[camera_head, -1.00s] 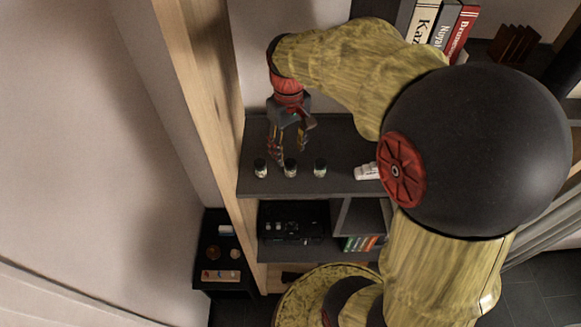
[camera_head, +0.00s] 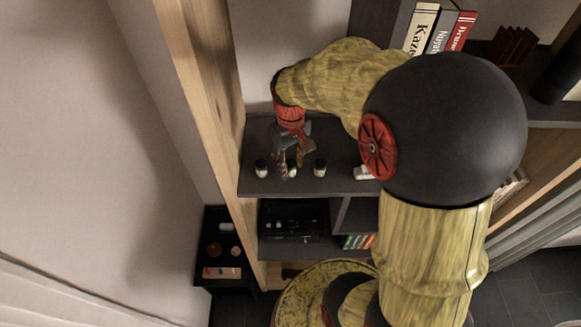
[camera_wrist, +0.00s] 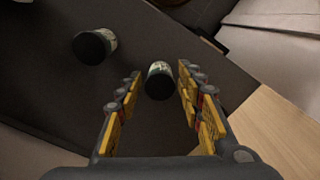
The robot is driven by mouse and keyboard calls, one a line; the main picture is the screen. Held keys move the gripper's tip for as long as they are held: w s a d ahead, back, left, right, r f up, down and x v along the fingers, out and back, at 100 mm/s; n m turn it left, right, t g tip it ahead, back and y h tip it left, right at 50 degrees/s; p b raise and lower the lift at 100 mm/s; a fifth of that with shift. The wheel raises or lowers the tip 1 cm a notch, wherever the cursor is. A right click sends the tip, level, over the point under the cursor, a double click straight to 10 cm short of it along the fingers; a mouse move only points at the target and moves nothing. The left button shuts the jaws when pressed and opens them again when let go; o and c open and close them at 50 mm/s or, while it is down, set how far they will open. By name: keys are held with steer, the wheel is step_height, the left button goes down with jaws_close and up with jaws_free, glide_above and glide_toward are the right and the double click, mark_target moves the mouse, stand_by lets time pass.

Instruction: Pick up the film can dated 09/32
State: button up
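Three small film cans with dark lids and pale labels stand in a row on the dark shelf: a left can (camera_head: 261,168), a middle can (camera_head: 292,171) and a right can (camera_head: 320,168). Their dates are too small to read. My gripper (camera_head: 289,172) is low over the shelf at the middle can and partly hides it. In the wrist view my gripper (camera_wrist: 160,93) is open, with one can (camera_wrist: 159,80) between the fingertips and gaps on both sides. Another can (camera_wrist: 95,46) stands apart at upper left.
The dark shelf (camera_head: 255,150) has a wooden upright (camera_head: 205,90) close on its left. A white object (camera_head: 363,173) lies on the shelf to the right, partly behind my arm. Books (camera_head: 440,30) stand on a higher shelf. A black device (camera_head: 292,222) is below.

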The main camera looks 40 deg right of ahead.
steer(key=c, duration=0.6)
steer(key=shift+c, duration=0.8)
steer(key=shift+r, duration=0.15)
